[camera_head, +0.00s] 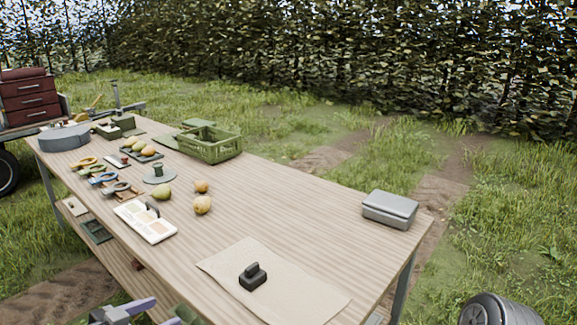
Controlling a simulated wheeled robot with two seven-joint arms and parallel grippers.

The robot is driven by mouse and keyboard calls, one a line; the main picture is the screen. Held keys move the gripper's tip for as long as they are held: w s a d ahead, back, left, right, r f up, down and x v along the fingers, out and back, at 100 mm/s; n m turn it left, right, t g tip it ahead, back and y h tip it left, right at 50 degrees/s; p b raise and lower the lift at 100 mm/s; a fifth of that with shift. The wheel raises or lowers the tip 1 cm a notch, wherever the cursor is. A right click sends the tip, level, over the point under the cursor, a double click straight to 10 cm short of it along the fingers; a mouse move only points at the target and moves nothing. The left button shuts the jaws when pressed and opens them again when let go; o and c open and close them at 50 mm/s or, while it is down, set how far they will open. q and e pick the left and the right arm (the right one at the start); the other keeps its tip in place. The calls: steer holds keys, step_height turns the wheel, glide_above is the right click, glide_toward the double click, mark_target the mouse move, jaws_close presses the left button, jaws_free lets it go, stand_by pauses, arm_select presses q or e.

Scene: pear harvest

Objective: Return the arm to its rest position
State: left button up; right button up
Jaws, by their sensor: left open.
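My left gripper (160,309) shows at the bottom left edge, in front of the table's near side. Its two purple-grey fingers are apart, and I see nothing between them. Much of it and its arm are cut off by the frame. My right gripper is not in view. The wooden table (325,215) runs diagonally across the view. On it are a green pear (161,192), two yellow-brown pears (202,205) and a small tray of fruit (143,150).
A green crate (209,146) stands at the table's far edge. A grey metal box (390,210) is at the right end. A beige mat (300,292) holds a black block (253,276). Cutting tools (103,178) and a colour card (146,223) lie left. The table's middle right is clear.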

arm_select(q)
steer(key=s+d+f+n+g+y+p, duration=0.15)
steer(key=f+n, duration=0.25)
steer(key=f, duration=0.4)
steer(key=s+d+f+n+g+y+p, duration=0.1)
steer(key=d+f+n+g+y, duration=0.2)
steer(key=f, duration=0.6)
steer(key=s+d+f+n+g+h+p, duration=0.1)
steer(key=s+d+f+g, duration=0.2)
steer(key=s+d+f, duration=0.2)
steer(key=s+d+f+n+g+p, duration=0.1)
steer(key=s+d+f+g+p, duration=0.1)
steer(key=s+d+f, duration=0.4)
steer(key=s+d, duration=0.2)
steer(key=s, duration=0.3)
steer(key=s+d+g, duration=0.1)
steer(key=s+d, duration=0.2)
steer(key=s, duration=0.3)
steer(key=shift+s+d+f+h, duration=0.15)
steer(key=shift+d+h, duration=0.2)
steer(key=shift+g, duration=0.25)
